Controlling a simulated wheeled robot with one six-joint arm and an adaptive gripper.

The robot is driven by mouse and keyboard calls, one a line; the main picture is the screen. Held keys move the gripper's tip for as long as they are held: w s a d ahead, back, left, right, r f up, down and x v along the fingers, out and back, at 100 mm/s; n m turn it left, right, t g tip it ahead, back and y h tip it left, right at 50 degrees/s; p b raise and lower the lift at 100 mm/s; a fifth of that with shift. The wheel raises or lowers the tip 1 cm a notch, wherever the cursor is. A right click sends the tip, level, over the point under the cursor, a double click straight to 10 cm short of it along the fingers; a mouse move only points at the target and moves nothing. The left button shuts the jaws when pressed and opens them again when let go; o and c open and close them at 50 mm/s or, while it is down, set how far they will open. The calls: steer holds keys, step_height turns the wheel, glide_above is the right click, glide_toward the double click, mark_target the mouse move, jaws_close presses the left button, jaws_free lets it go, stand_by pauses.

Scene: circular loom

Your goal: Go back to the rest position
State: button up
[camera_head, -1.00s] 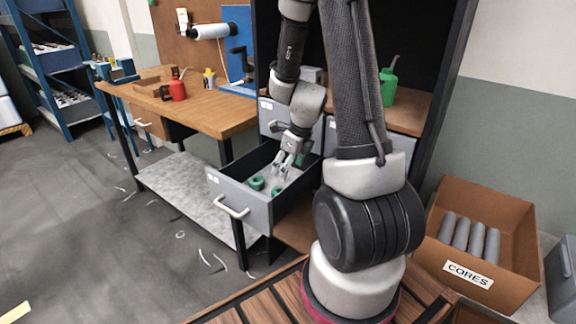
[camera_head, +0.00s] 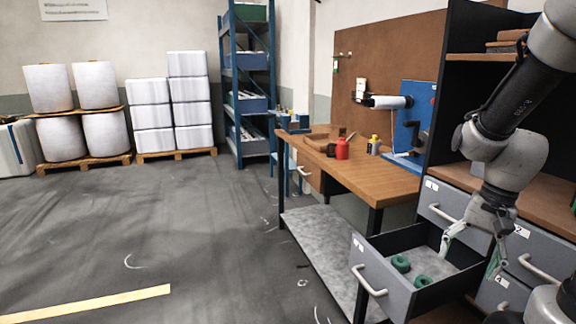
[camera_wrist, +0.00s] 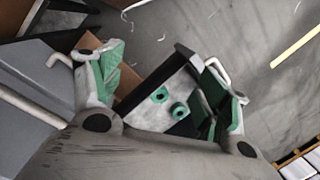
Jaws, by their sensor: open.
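My gripper (camera_head: 470,254) is at the right of the head view, above and beside the right side of an open drawer (camera_head: 375,287). Its fingers are spread apart with nothing between them. In the wrist view my gripper (camera_wrist: 165,95) shows two green-padded fingers wide apart. Two green rings lie in the open drawer: one ring (camera_head: 401,264) farther back and another ring (camera_head: 423,281) nearer. The wrist view shows the same rings, one (camera_wrist: 159,95) and the other (camera_wrist: 179,110), in the drawer beyond the fingertips.
A wooden workbench (camera_head: 375,180) with a red can (camera_head: 342,149) stands left of the drawer cabinet. Closed drawers (camera_head: 447,209) are behind my gripper. A blue shelf rack (camera_head: 247,105) and stacked white packages (camera_head: 170,105) stand farther back. The grey floor at left is clear.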

steer(key=s+a+r+n+t+h, duration=0.1)
steer(key=s+r+n+t, duration=0.3)
steer(key=r, duration=0.9)
steer(key=s+a+n, duration=0.1)
steer(key=s+n, duration=0.2)
steer(key=shift+s+r+n+t+h, duration=0.25)
steer(key=shift+r+n+t+h, duration=0.05)
steer(key=shift+r+h, duration=0.1)
steer(key=shift+c, duration=0.3)
